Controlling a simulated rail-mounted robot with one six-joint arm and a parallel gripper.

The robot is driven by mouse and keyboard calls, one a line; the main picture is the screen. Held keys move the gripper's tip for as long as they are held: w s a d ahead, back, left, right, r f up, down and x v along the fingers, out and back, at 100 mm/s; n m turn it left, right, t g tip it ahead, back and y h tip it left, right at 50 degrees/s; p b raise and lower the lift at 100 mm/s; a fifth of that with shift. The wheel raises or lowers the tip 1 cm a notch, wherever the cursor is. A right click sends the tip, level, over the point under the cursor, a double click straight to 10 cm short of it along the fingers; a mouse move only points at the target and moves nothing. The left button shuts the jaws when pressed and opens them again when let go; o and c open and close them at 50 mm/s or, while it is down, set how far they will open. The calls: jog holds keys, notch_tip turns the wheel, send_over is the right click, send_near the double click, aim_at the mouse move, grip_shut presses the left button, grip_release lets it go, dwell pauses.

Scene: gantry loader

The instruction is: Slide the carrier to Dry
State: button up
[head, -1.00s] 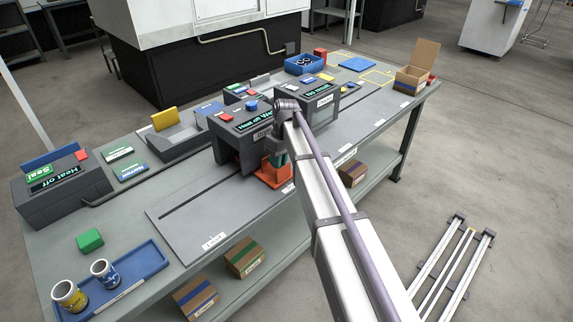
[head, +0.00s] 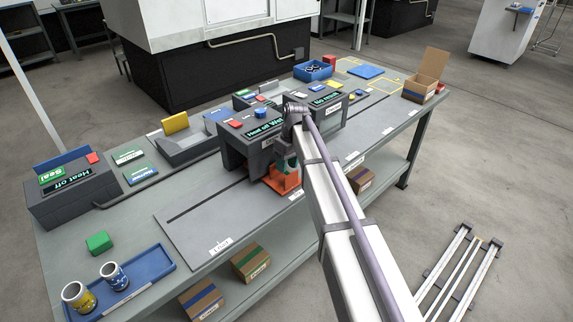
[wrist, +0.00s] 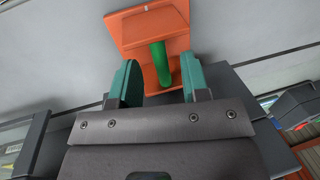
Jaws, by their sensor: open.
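The orange carrier (head: 287,184) stands on the slotted grey track (head: 215,213), at the front opening of the first dark machine box (head: 243,153). In the wrist view the carrier (wrist: 140,32) shows its orange plate and an upright green handle (wrist: 158,62). My gripper (wrist: 159,78) is open, with one teal finger on each side of the handle and a gap showing at least on the left. In the head view my gripper (head: 284,161) is just above the carrier, partly hidden by my arm. A second dark machine box (head: 325,112) stands farther along the track.
A sealing box (head: 72,195) stands at the left end of the table, with a green block (head: 99,243) and a blue tray (head: 150,269) holding two mugs in front. An open carton (head: 420,92) stands at the far right. The track between the boxes and carton looks clear.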

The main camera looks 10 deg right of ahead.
notch_tip(320, 180, up, 9)
jog(key=w+d+p, duration=0.1)
jog(key=p, duration=0.6)
jog(key=shift+d+p, duration=0.25)
jog(key=shift+p, duration=0.15)
jog(key=s+m+t+h, duration=0.1)
jog(key=s+m, duration=0.5)
jog(key=s, duration=2.1)
jog(key=shift+s+d+h, duration=0.4)
jog(key=shift+f, duration=0.1)
jog(key=shift+o, duration=0.2)
